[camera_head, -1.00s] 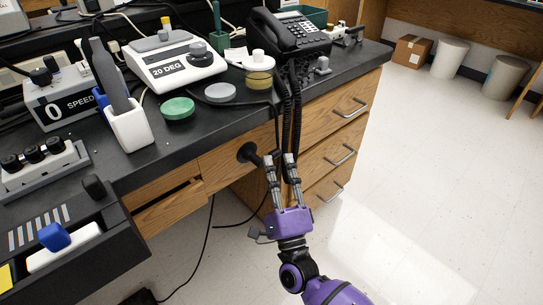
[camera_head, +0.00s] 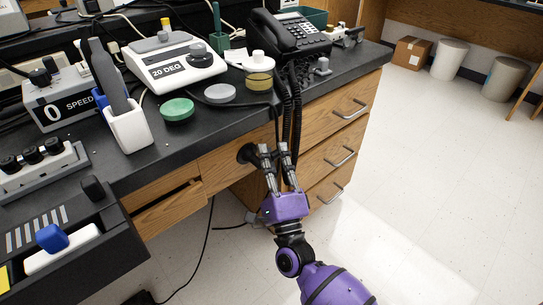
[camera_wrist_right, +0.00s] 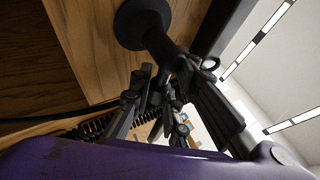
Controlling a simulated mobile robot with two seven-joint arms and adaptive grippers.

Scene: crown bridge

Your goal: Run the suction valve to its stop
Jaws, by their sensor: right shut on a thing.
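The suction valve (camera_head: 246,154) is a black round knob-like fitting on the wooden front of the bench, below the countertop edge. In the right wrist view its dark round base (camera_wrist_right: 138,22) sits against the wood and a black stem comes out toward my fingers. My right gripper (camera_head: 274,150), purple with grey fingers, is at the valve's outer end and shut on its stem. The fingers (camera_wrist_right: 165,95) partly hide the end of the stem in the right wrist view. My left gripper is not in view.
Black coiled cords (camera_head: 291,105) hang from the telephone (camera_head: 290,35) just behind my right fingers. Drawers with metal handles (camera_head: 343,157) lie to the right.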

